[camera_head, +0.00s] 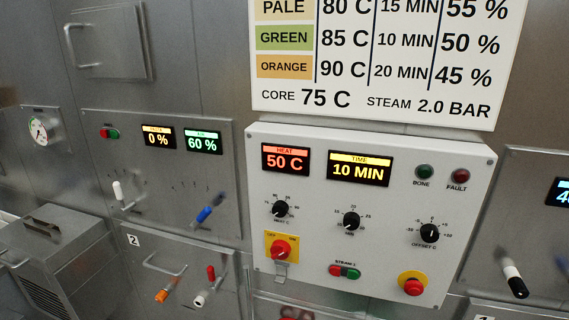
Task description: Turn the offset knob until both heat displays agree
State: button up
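The offset knob (430,233) is a small black knob at the right of the light control panel (390,280), labelled OFFSET C, with a scale around it. Its exact setting is too small to read. The red heat display (285,160) at the panel's upper left reads 50 C. No other display with a readable HEAT label shows. A blue display (562,192) at the right edge is cut off after a 4, and its label cannot be read. My gripper is not in view.
The panel also holds a TIME display (359,169) reading 10 MIN, two more black knobs (280,208), a red switch on yellow (281,248) and a red button (412,284). A black-and-white lever (515,280) sticks out at right. A chart (480,110) hangs above.

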aim_at(429, 232)
jog(key=k+z, duration=0.25)
jog(key=k, duration=0.2)
jog(key=k+z, duration=0.25)
jog(key=k, duration=0.2)
